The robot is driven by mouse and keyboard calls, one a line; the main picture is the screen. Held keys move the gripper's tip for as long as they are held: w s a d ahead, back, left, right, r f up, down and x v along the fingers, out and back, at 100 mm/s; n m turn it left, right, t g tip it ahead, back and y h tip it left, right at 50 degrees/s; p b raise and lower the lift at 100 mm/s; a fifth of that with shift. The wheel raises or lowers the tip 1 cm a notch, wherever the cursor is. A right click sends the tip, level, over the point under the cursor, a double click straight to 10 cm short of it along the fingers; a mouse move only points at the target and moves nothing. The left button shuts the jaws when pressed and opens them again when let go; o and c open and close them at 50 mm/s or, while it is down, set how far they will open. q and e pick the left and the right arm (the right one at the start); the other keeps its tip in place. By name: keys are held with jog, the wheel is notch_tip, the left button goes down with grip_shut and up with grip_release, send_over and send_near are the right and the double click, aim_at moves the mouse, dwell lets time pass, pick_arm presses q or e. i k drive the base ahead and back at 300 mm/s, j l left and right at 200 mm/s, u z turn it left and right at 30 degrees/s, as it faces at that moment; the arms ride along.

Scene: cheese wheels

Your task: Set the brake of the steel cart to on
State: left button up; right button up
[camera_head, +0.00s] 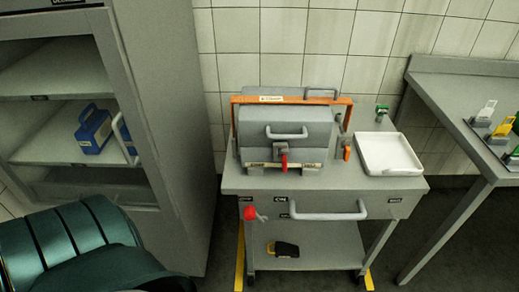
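The grey steel cart (313,183) stands against the tiled wall in the middle of the view. On the left of its front is a small lever with a red knob (250,213); a short grey stem runs from it to the right. Small dark labels (281,199) sit on the front above the lever, too small to read. I cannot tell for sure which setting the lever is in. Neither of my grippers shows in the view.
The cart bears a grey machine with an orange bar (290,100) and a white tray (388,153). A pull handle (328,211) juts from its front. An open cabinet (165,130) stands left, a steel table (450,110) right. Yellow floor marks (240,255) flank the cart.

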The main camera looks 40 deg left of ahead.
aim_at(250, 213)
jog(key=k+j+z, duration=0.1)
jog(key=j, duration=0.3)
jog(key=k+j+z, duration=0.1)
jog(key=j, duration=0.25)
jog(key=k+j+z, duration=0.1)
jog(key=j, duration=0.3)
jog(key=k+j+z, duration=0.1)
jog(key=j, duration=0.25)
jog(key=k, duration=0.1)
